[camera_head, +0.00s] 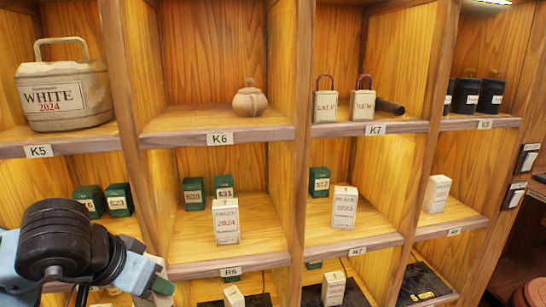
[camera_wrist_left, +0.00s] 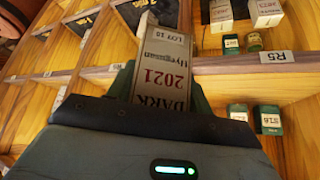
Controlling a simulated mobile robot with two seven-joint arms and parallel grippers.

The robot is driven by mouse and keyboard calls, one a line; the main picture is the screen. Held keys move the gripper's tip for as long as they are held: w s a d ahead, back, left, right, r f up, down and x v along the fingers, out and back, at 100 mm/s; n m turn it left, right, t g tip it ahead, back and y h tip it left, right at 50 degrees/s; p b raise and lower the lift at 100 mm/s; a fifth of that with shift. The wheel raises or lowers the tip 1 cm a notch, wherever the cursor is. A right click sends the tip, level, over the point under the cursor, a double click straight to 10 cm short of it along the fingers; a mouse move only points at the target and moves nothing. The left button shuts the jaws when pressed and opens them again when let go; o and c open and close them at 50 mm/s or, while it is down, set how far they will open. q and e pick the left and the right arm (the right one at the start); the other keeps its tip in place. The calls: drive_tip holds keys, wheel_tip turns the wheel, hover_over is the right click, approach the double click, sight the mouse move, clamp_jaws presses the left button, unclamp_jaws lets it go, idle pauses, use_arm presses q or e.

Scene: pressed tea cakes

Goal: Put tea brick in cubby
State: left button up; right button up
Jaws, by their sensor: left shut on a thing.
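A pale tea brick (camera_wrist_left: 163,65) labelled "DARK 2021" is held in my left gripper (camera_wrist_left: 160,88) in the left wrist view, with the green fingers on either side of it. In the head view my left gripper (camera_head: 152,284) is low at the left, in front of the shelf, and partly hidden by its own wrist. The cubby shelf (camera_head: 220,125) fills the head view, with labels K5 to K8 on the upper row and R6, R7 on the row below. My right gripper is not in view.
White boxes stand upright in the R6 (camera_head: 226,222) and R7 (camera_head: 344,208) cubbies, with small green boxes (camera_head: 193,194) behind. A white canister (camera_head: 65,92) sits in K5 and a round clay jar (camera_head: 250,99) in K6. Wooden dividers and shelf edges separate the cubbies.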

use_arm(q)
drive_tip(key=shift+d, duration=0.35)
idle(0.5)
drive_tip(key=s+f, duration=0.3)
drive_tip(key=f, duration=0.9)
drive_tip(key=shift+s+f, duration=0.15)
drive_tip(key=shift+f, duration=0.2)
drive_tip(key=shift+a, duration=0.15)
